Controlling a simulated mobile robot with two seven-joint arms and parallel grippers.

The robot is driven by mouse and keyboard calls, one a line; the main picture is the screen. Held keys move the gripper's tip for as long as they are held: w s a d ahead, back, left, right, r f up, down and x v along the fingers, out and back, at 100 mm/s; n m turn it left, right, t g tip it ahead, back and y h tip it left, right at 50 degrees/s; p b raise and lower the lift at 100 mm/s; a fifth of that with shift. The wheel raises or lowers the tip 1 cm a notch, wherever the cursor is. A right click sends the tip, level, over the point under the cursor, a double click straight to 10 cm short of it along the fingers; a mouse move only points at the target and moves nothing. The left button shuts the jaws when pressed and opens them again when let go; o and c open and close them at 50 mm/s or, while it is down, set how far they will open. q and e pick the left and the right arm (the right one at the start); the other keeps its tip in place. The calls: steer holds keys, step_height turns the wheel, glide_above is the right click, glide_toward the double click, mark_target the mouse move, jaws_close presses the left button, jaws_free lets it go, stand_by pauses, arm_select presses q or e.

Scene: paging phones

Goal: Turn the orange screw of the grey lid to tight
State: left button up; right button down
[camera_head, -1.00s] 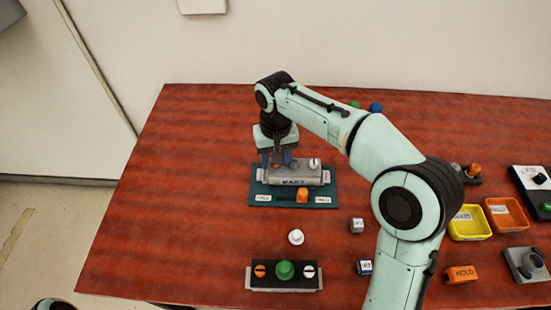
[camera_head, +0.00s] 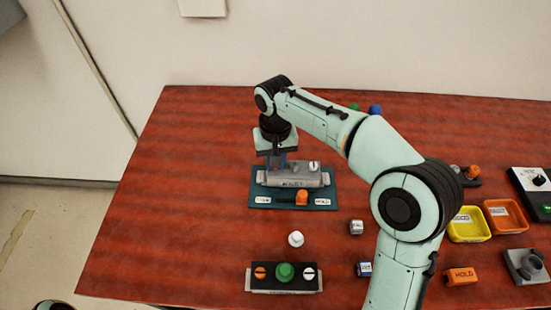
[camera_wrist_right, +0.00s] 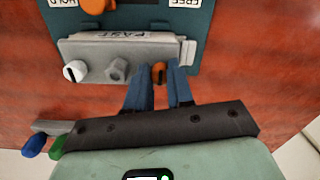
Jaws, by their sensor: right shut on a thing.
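The grey lid (camera_head: 300,180), labelled FAST, lies on a dark teal base plate (camera_head: 325,203) near the table's left middle. In the wrist view the lid (camera_wrist_right: 130,48) carries a white screw (camera_wrist_right: 75,70), a grey hex knob (camera_wrist_right: 117,68) and the orange screw (camera_wrist_right: 159,70), which has a dark slot. My right gripper (camera_head: 277,162) comes down from above on the lid's left end. In the wrist view its blue-grey fingers (camera_wrist_right: 161,76) are shut on the orange screw, partly hiding it.
An orange slider (camera_head: 302,197) sits at the plate's front edge. A white knob (camera_head: 296,238) and a black block with a green knob (camera_head: 285,270) stand in front. Yellow (camera_head: 469,234) and orange (camera_head: 517,225) trays lie at the right. The table's left is clear.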

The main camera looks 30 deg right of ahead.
steer(key=shift+m, duration=0.4)
steer(key=shift+r+m+p, duration=0.1)
steer(key=shift+m+p, duration=0.75)
steer(key=shift+m, duration=0.15)
steer(key=m+p, duration=0.2)
steer(key=m, duration=0.3)
steer(key=shift+a+m, duration=0.1)
steer(key=shift+m, duration=0.2)
steer(key=m+p, duration=0.1)
steer(key=m, duration=0.3)
steer(key=shift+w, duration=0.1)
steer(key=shift+m+p, duration=0.6)
steer(key=shift+m, duration=1.9)
steer(key=c, duration=1)
jaws_free()
